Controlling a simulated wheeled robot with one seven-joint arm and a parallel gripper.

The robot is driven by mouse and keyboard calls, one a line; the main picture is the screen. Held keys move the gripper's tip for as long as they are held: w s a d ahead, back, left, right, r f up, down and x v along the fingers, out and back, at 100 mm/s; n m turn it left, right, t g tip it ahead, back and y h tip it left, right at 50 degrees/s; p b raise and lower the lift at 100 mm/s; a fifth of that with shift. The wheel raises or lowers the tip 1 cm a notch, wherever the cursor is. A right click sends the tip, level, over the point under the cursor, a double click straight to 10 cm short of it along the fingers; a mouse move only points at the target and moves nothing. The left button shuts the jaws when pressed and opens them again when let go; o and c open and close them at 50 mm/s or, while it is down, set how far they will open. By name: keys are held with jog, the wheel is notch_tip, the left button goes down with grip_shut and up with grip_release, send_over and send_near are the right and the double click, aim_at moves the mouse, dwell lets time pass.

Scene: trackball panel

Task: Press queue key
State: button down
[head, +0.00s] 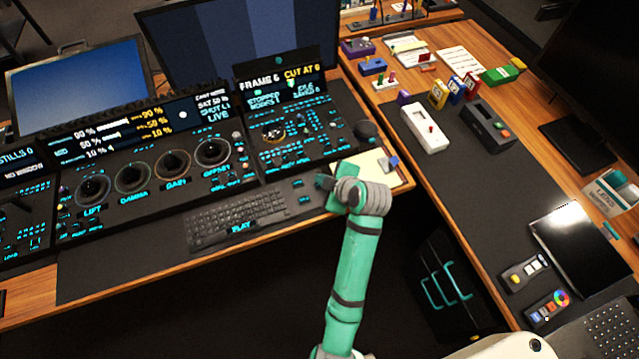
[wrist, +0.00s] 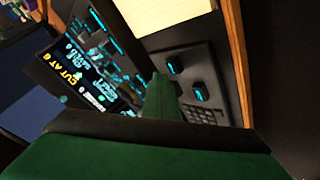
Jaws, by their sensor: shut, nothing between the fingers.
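No key reads clearly as "queue" in either view. Two small dark keys with cyan marks, an upper one (head: 303,184) and a lower one (head: 303,199), sit right of the keyboard (head: 238,216) in the head view. The wrist view shows two such keys, one (wrist: 174,66) and another (wrist: 200,93), on a dark pad; their lettering is too small to read. My green gripper (head: 325,182) is shut and empty, just right of these keys in the head view. In the wrist view its fingertip (wrist: 158,88) is beside them; I cannot tell whether it touches anything.
The trackball panel (head: 272,133) stands behind the keys, with a grading panel with several dials (head: 132,178) to its left. A pale pad (head: 378,170) lies right of my gripper. The side desk (head: 455,180) holds several small boxes and devices.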

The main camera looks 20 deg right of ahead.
jog(key=shift+f, duration=0.1)
dwell(0.7)
jog(key=shift+f, duration=0.3)
jog(key=shift+f, duration=0.6)
dwell(0.8)
jog(key=shift+r, duration=1)
notch_tip(320, 180, up, 5)
dwell(0.7)
